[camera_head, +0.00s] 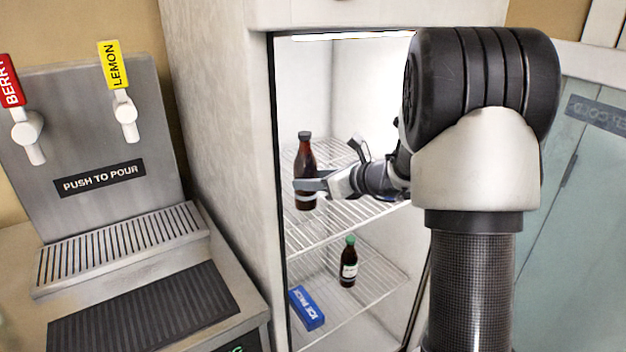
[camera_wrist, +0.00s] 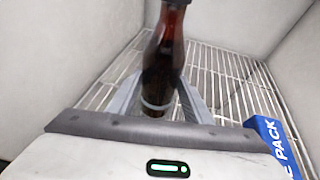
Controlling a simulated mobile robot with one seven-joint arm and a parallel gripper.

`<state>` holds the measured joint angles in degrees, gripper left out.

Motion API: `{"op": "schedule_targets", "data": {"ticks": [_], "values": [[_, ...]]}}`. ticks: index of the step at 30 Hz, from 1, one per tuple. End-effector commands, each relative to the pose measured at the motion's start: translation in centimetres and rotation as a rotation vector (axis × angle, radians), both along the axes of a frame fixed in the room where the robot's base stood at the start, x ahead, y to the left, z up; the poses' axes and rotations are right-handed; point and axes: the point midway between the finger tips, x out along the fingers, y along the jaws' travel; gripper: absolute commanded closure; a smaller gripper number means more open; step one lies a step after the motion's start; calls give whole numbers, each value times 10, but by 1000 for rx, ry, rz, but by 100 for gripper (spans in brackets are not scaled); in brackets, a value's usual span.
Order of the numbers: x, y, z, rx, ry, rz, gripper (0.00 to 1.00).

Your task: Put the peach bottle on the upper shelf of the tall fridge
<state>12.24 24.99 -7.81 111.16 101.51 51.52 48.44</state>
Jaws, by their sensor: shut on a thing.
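A dark brown bottle (camera_head: 306,160) with a dark cap and a pale band near its base stands upright inside the tall fridge (camera_head: 221,120), at the upper wire shelf (camera_head: 330,225). My gripper (camera_head: 312,187) is shut on its lower part. In the wrist view the bottle (camera_wrist: 163,65) is upright between the two grey fingers (camera_wrist: 157,98). No readable label faces either camera, so I cannot tell its flavour. I cannot tell whether its base touches the shelf. The fridge stands open and its inside is lit.
A lower wire shelf (camera_head: 345,300) holds a green-capped bottle (camera_head: 349,262) and a blue ice pack (camera_head: 306,308). The ice pack also shows in the wrist view (camera_wrist: 270,140). A drink dispenser (camera_head: 90,150) with berry and lemon taps stands left of the fridge.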

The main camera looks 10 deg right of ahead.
Motion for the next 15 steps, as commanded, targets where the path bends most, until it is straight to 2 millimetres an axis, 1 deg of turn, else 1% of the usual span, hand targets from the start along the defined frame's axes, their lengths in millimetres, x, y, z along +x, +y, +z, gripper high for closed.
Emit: {"op": "schedule_targets", "data": {"ticks": [11, 12, 14, 15], "values": [[1, 0, -6, 2, -4, 0, 96], [1, 0, -6, 2, -4, 0, 53], [1, 0, -6, 1, -3, 0, 43], [0, 0, -6, 1, -3, 0, 36]]}}
